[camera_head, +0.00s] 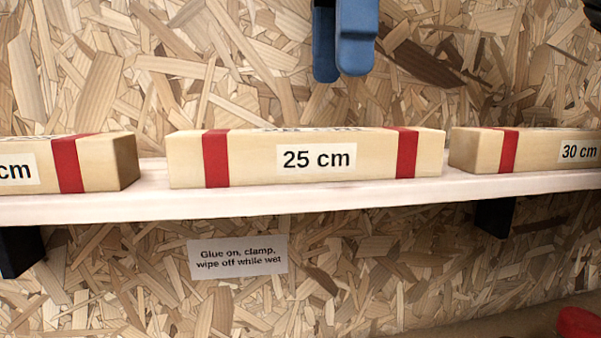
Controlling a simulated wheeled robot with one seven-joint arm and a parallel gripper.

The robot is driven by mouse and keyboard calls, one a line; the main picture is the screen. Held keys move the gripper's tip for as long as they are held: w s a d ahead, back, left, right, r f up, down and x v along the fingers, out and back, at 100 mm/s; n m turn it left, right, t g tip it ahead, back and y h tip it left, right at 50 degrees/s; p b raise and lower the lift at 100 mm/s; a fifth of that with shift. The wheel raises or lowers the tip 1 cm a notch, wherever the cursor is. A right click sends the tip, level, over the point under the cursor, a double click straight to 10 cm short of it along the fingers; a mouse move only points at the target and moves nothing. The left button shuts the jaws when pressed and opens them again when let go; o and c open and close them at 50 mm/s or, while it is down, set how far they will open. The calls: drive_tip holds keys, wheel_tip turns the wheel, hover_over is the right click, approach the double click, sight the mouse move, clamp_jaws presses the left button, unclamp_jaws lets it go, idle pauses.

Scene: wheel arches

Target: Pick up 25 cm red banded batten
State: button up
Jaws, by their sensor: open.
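The 25 cm batten (260,163) lies lengthwise in the middle of a pale shelf. It is light wood with a red band near each end and a white "25 cm" label on its front face. My gripper (340,70) shows at the top of the view with two blue fingers. It is open and empty, above the batten and apart from it, a little right of its middle. One finger partly overlaps the other in this view, so the gap between them is hard to see.
A similar red-banded batten (105,160) lies on the shelf (300,199) to the left, its label cut off. A 30 cm batten (530,150) lies to the right. Narrow gaps separate them. A chipboard wall stands behind. A paper note (238,257) is below the shelf.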

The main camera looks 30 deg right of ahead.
sight(340, 129)
drive_tip(key=shift+w+f, duration=0.2)
drive_tip(key=shift+f, duration=0.45)
drive_tip(key=shift+s+d+f+p, duration=0.1)
drive_tip(key=shift+f+p, duration=0.05)
drive_tip(key=shift+f, duration=1.6)
drive_tip(key=shift+s+d+f+p, duration=0.1)
drive_tip(key=shift+f+p, duration=0.05)
drive_tip(key=shift+f, duration=1.6)
drive_tip(key=shift+c, duration=0.4)
drive_tip(key=c, duration=1.1)
drive_tip(key=shift+c, duration=0.2)
